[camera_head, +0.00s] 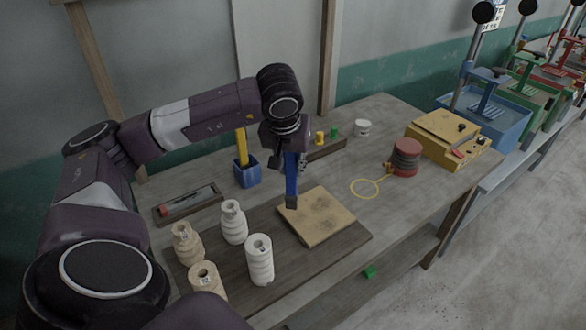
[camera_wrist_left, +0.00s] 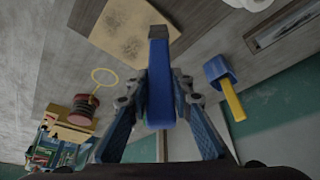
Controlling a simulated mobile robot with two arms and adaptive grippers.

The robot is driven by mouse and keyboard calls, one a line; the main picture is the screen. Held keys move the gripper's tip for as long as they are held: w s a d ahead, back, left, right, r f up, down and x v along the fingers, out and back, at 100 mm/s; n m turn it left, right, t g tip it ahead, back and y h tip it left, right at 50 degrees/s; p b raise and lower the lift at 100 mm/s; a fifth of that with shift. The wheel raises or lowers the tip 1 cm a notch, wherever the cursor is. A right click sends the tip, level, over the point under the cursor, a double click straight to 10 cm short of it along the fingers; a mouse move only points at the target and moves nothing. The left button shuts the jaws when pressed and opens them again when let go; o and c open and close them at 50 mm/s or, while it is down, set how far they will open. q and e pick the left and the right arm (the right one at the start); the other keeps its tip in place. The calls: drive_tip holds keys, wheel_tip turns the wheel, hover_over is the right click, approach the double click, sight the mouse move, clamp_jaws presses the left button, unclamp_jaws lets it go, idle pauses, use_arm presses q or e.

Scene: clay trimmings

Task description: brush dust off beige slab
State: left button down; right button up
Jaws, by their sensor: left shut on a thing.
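The beige slab (camera_head: 328,228) lies flat on a dark board, with darker dust patches (camera_head: 322,204) on its top. My left gripper (camera_head: 289,156) is shut on a blue brush (camera_head: 291,182), held pointing down with its dark tip at or just above the slab's left part. I cannot tell whether the tip touches. In the left wrist view the brush (camera_wrist_left: 160,85) sits between the fingers of my gripper (camera_wrist_left: 157,98), its tip overlapping the edge of the slab (camera_wrist_left: 112,28). My right gripper is not in view.
The dark board (camera_head: 345,240) also bears pale ridged clay pieces (camera_head: 260,262) at left. A blue cup (camera_head: 247,178) with a yellow-handled tool and a narrow tray (camera_head: 190,204) stand behind. A yellow ring (camera_head: 364,196), red spool (camera_head: 405,160) and yellow box (camera_head: 445,135) are to the right.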

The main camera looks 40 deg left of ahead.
use_arm(q)
wheel_tip(320, 180, up, 2)
drive_tip(key=shift+s+a+r+p, duration=0.1)
drive_tip(key=shift+s+p, duration=0.05)
drive_tip(key=shift+p, duration=0.3)
drive_tip(key=shift+r, duration=0.25)
